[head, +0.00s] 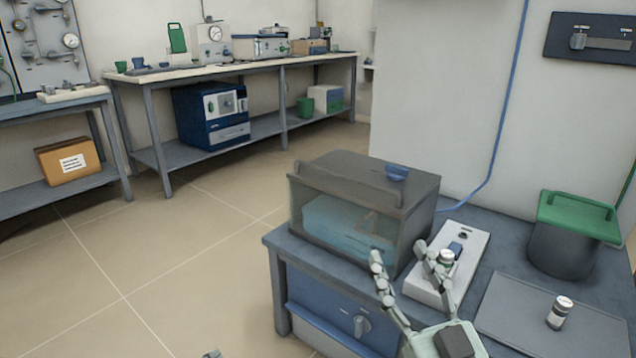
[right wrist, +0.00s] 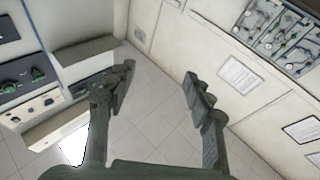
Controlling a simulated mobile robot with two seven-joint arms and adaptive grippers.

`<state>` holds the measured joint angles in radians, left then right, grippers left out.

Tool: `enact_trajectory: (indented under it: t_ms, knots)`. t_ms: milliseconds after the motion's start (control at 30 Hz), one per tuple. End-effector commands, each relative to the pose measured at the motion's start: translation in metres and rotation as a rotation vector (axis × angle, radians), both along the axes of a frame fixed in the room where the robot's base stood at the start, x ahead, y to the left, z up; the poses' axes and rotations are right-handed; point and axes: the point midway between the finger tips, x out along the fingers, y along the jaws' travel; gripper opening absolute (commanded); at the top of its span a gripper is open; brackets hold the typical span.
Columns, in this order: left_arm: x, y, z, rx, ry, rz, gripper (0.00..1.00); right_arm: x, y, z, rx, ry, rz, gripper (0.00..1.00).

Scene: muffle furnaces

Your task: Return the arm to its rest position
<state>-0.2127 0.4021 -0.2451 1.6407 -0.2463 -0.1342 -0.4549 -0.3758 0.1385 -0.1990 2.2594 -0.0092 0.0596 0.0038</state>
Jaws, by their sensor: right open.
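My right gripper (head: 400,265) is in the lower right of the head view, with its two fingers spread apart and nothing held. It is in front of the glass-fronted chamber (head: 345,225) and the white device (head: 450,262); I cannot tell whether it touches either.
On the workbench (head: 290,258) stand a dark pot with a green lid (head: 565,235) and a small white-capped vial (head: 559,312) on a grey mat (head: 510,310). The tiled floor (head: 180,270) at left is clear.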

Motion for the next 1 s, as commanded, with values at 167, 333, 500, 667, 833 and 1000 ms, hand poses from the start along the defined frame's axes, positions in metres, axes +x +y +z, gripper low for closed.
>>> enact_trajectory:
  t_ms: [167, 333, 500, 667, 833, 1000]
  knots:
    - [-0.059, 0.025, 0.018, -0.201, 0.310, 0.326, 0.00, 0.007, -0.039, -0.118, -0.155, 0.575, -0.089, 0.52]
    - [-0.135, 0.038, 0.027, -0.355, 0.584, 0.615, 0.00, -0.055, -0.090, -0.218, -0.268, 1.077, -0.176, 0.52]
    - [-0.200, 0.040, 0.039, -0.444, 0.779, 0.826, 0.00, -0.130, -0.129, -0.267, -0.336, 1.437, -0.240, 0.52]
    - [-0.230, 0.039, 0.044, -0.475, 0.867, 0.918, 0.00, -0.169, -0.146, -0.282, -0.362, 1.596, -0.270, 0.52]
    - [-0.235, 0.039, 0.044, -0.480, 0.883, 0.936, 0.00, -0.176, -0.148, -0.286, -0.367, 1.626, -0.275, 0.52]
    - [-0.235, 0.039, 0.043, -0.479, 0.881, 0.934, 0.00, -0.176, -0.148, -0.285, -0.366, 1.623, -0.274, 0.52]
